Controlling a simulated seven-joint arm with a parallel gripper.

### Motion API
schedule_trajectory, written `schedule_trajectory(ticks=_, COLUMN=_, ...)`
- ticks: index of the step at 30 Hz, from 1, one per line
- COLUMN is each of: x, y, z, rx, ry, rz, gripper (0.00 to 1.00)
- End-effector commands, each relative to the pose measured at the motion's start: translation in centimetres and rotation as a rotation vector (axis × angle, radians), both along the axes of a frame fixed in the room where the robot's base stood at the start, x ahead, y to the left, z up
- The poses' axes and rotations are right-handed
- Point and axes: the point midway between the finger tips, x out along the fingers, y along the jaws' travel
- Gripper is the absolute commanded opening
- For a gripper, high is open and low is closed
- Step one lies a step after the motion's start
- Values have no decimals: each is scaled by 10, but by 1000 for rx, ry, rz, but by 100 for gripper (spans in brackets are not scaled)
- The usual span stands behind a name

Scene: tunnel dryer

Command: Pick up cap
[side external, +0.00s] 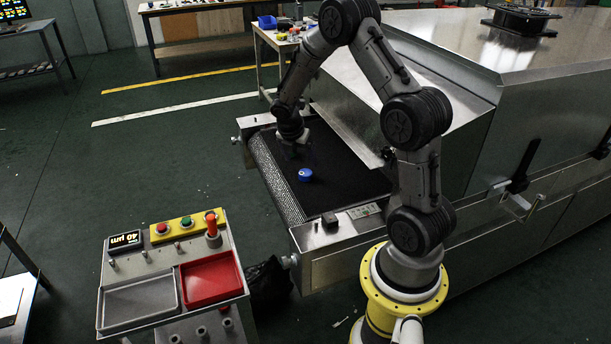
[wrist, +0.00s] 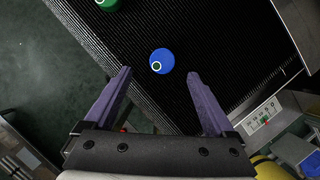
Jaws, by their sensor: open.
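A round blue cap (side external: 305,174) with a white ring mark lies on the black conveyor belt (side external: 340,190), near its front end. In the wrist view the blue cap (wrist: 162,61) sits between and slightly beyond the fingertips, apart from both. My gripper (side external: 292,152) is over the belt, just beyond and left of the cap in the side view. In the wrist view my gripper (wrist: 160,76) is open, with two purple fingers spread and nothing between their lengths. A green round piece (wrist: 108,4), also with a white mark, is cut off at the top edge of the wrist view.
The metal dryer housing (side external: 430,100) rises over the belt's far part. Metal side rails (side external: 335,232) flank the belt. A control stand with a grey tray (side external: 140,300) and a red tray (side external: 211,279) stands at the front left. The belt around the cap is mostly clear.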

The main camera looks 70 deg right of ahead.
Motion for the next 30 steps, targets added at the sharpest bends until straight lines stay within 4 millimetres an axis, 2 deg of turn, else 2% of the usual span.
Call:
schedule_trajectory(ticks=8, x=-1, y=-7, z=-20, rx=1, ry=0, rz=1, gripper=89)
schedule_trajectory(ticks=18, x=-5, y=-23, z=-59, rx=1, ry=-1, rz=1, gripper=89)
schedule_trajectory(ticks=26, x=-4, y=-24, z=-62, rx=0, ry=-2, rz=0, gripper=89)
schedule_trajectory(ticks=27, x=-4, y=-24, z=-62, rx=0, ry=-2, rz=1, gripper=87)
schedule_trajectory(ticks=30, x=-4, y=-24, z=-62, rx=0, ry=-2, rz=1, gripper=69)
